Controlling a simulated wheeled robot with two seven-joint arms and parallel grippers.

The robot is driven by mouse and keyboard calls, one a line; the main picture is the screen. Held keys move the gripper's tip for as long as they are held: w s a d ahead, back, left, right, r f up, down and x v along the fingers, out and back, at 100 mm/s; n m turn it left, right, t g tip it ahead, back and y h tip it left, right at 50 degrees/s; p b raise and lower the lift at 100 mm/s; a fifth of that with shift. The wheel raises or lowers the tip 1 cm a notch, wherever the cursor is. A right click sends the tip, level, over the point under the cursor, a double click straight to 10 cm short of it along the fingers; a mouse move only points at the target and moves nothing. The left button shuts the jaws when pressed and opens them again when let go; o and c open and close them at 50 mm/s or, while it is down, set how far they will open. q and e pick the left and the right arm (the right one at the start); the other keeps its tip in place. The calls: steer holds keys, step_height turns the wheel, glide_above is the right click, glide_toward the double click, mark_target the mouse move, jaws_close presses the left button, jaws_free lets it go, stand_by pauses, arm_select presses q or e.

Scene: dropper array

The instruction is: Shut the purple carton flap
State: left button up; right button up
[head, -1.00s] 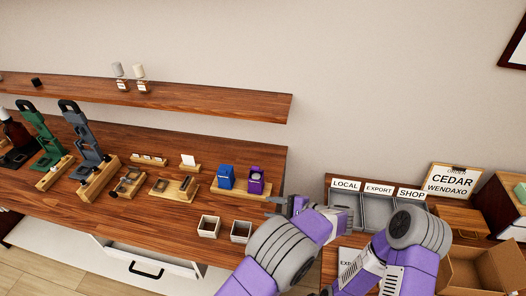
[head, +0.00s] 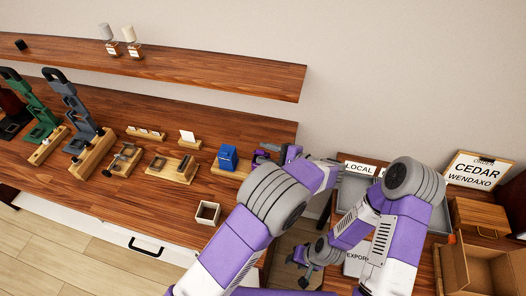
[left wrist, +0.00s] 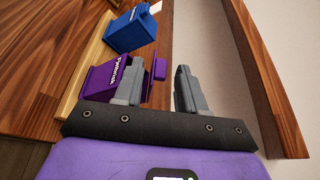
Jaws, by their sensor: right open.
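The purple carton (head: 259,158) stands at the right end of a wooden tray, mostly hidden by my left gripper in the head view. In the left wrist view the carton (left wrist: 104,77) shows pale lettering, and its purple flap (left wrist: 159,69) sticks out from the carton's top end. My left gripper (head: 268,149) is at the carton. In its wrist view the two grey fingers (left wrist: 158,84) are apart, one overlapping the carton and the flap lying between them in the picture; contact cannot be told. My right gripper (head: 309,272) hangs low at the right, open and away from the carton.
A blue carton (head: 228,156) stands beside the purple one on the tray (head: 219,171). A small open box (head: 207,212) lies in front. A wooden shelf (head: 200,66) runs above. Sorting bins and an open cardboard box (head: 482,268) are at the right.

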arm_select(q)
steer(key=shift+a, duration=0.1)
jaws_close()
steer(key=b, duration=0.1)
steer(key=f+n+t+b, duration=0.1)
steer(key=b, duration=0.1)
steer(key=shift+s+b, duration=0.3)
steer(key=shift+s+n+b, duration=0.15)
steer(key=shift+n+b, duration=0.35)
steer(key=shift+c, duration=0.9)
jaws_free()
steer(key=shift+y, duration=0.3)
